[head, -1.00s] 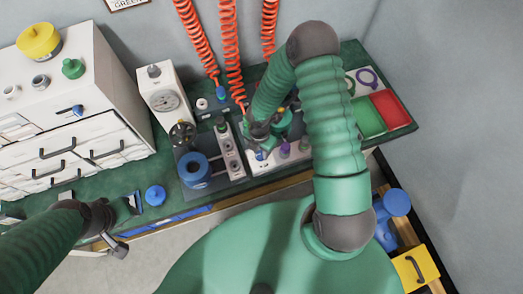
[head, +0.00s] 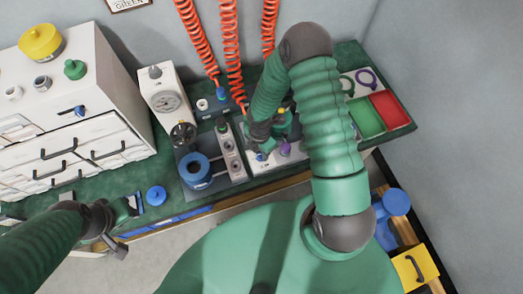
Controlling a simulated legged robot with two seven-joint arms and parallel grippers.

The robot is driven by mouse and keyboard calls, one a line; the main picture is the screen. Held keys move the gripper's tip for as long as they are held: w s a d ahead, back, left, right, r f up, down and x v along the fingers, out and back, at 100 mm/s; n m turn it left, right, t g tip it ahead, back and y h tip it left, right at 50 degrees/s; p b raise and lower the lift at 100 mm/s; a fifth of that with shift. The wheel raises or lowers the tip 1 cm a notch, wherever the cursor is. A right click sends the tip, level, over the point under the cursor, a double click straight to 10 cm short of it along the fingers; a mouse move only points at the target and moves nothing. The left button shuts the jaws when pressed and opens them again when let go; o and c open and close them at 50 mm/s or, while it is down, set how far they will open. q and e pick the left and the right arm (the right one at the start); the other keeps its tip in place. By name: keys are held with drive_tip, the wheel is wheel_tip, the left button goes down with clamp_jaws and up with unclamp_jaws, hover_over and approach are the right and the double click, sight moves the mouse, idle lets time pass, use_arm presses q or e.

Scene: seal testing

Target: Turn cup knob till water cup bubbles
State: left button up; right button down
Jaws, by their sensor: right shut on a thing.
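My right gripper (head: 262,140) reaches down over a white panel (head: 268,167) on the green bench. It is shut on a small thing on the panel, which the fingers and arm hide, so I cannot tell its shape. A blue knob (head: 261,157) and a purple knob (head: 285,149) show on the panel beside it. A green part with a yellow top (head: 282,117) stands behind, partly covered by my arm. I cannot pick out a water cup or bubbles. My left gripper (head: 124,228) is at lower left, its fingers apart and empty, by the bench's front edge.
A blue round fixture (head: 195,171) stands left of the panel, near a gauge box (head: 168,102) and a black handwheel (head: 183,135). A blue cap (head: 156,195) lies on the bench. White drawers (head: 75,150) stand left. Red coiled hoses (head: 231,50) hang behind. Green and red trays (head: 389,105) lie right.

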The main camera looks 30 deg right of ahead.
drive_tip(key=m, duration=0.1)
drive_tip(key=m+p, duration=0.1)
drive_tip(key=m, duration=0.3)
drive_tip(key=shift+a, duration=0.25)
drive_tip(key=shift+m+p, duration=0.5)
drive_tip(key=shift+m, duration=1.9)
drive_tip(key=shift+w, duration=0.1)
drive_tip(key=shift+r, duration=0.1)
drive_tip(key=c, duration=1.4)
unclamp_jaws()
drive_tip(key=o, duration=0.3)
drive_tip(key=shift+o, duration=0.2)
